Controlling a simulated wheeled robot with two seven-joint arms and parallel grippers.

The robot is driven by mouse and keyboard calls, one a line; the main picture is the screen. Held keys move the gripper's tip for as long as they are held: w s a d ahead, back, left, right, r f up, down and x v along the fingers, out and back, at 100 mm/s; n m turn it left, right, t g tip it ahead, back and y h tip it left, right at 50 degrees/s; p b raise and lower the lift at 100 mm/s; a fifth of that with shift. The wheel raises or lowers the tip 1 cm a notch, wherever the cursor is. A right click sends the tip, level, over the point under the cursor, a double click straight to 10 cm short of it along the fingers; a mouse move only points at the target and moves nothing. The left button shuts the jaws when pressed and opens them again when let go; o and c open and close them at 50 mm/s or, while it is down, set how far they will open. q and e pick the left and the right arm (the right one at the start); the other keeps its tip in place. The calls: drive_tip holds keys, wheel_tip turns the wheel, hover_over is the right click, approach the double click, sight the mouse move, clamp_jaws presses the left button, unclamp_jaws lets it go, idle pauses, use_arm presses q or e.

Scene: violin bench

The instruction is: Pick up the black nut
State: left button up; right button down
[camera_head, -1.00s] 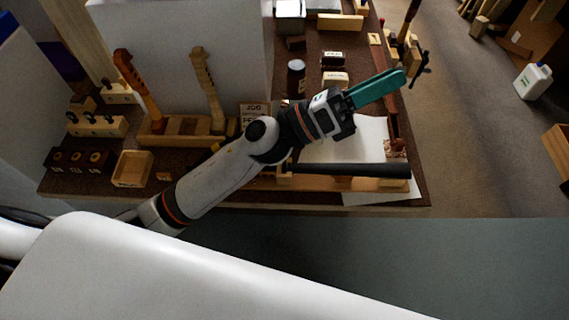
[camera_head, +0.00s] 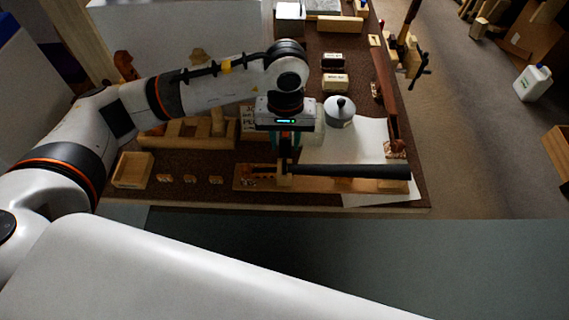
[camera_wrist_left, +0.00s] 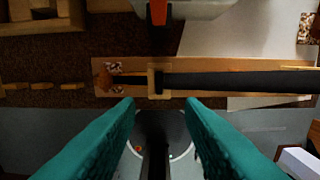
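The violin neck with its long black fingerboard (camera_head: 350,171) lies on a wooden board (camera_head: 395,186) at the bench's front edge. In the left wrist view the black fingerboard (camera_wrist_left: 240,82) runs right from an upright wooden block (camera_wrist_left: 157,66). I cannot tell the black nut apart from the dark parts there; a small dark patch shows in the block. My left gripper (camera_head: 285,155) points down above the block, with teal fingers. In the left wrist view the left gripper (camera_wrist_left: 160,103) is open, with nothing between its fingers. My right gripper is not in view.
An open wooden box (camera_head: 132,170) and small wooden pieces (camera_head: 190,179) are to the left. A wooden rack (camera_head: 160,136) stands behind them. Small labelled blocks (camera_head: 335,81) are at the back.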

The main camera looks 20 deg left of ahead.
sight(284, 166)
use_arm(q)
wheel_tip(284, 166, down, 4)
drive_tip(key=shift+r+p, duration=0.2)
drive_tip(key=shift+p, duration=0.1)
drive_tip(key=shift+s+f+p, duration=0.1)
drive_tip(key=shift+f+p, duration=0.2)
drive_tip(key=shift+f, duration=0.3)
wheel_tip(284, 166, down, 4)
drive_tip(key=shift+r+p, duration=0.2)
drive_tip(key=shift+p, duration=0.3)
drive_tip(key=shift+f, duration=0.35)
drive_tip(key=shift+c, duration=0.5)
clamp_jaws()
